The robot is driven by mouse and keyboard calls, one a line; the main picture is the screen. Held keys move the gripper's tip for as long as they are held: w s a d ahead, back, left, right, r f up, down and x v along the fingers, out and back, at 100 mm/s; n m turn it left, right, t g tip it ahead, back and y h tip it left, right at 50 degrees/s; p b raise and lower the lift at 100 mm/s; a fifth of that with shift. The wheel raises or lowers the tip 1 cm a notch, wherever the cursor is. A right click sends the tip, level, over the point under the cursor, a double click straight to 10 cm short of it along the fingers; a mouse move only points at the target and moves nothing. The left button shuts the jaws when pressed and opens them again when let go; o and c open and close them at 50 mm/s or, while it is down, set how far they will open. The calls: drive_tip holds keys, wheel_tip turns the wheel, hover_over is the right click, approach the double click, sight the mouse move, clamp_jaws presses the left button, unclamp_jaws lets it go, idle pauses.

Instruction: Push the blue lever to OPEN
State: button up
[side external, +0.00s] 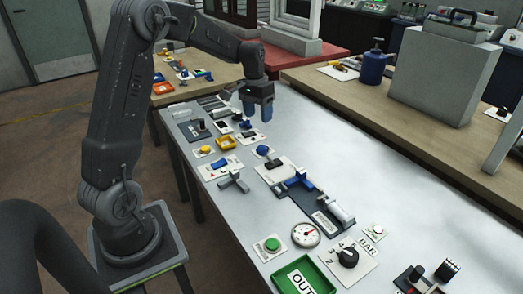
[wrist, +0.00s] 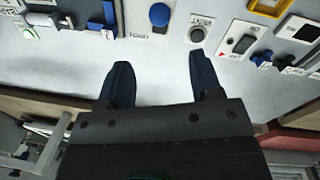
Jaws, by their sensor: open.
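A blue lever (side external: 296,181) sits on a dark-based fitting in the middle of the bench panel, beside a grey cylinder. Its lettering is too small to read. A blue part at the top left of the wrist view (wrist: 101,14) may be this lever, cut by the picture edge. My gripper (side external: 258,113) hangs above the bench, farther back than the lever and apart from it. In the wrist view my gripper (wrist: 160,80) is open, with two dark fingers apart and only bare bench between them.
A blue knob (side external: 264,150) stands between my gripper and the lever. A blue switch (side external: 222,164), yellow button (side external: 205,150), gauge (side external: 305,235), rotary dial (side external: 348,257) and green tray (side external: 306,277) share the bench. The bench surface (side external: 350,150) to the right is clear.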

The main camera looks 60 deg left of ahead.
sight(261, 146)
drive_tip(key=f, duration=0.4)
drive_tip(key=d+f, duration=0.1)
drive_tip(key=f, duration=0.8)
drive_tip(key=shift+w+d, duration=0.15)
drive_tip(key=shift+d, duration=0.1)
drive_tip(key=shift+a, duration=0.1)
clamp_jaws()
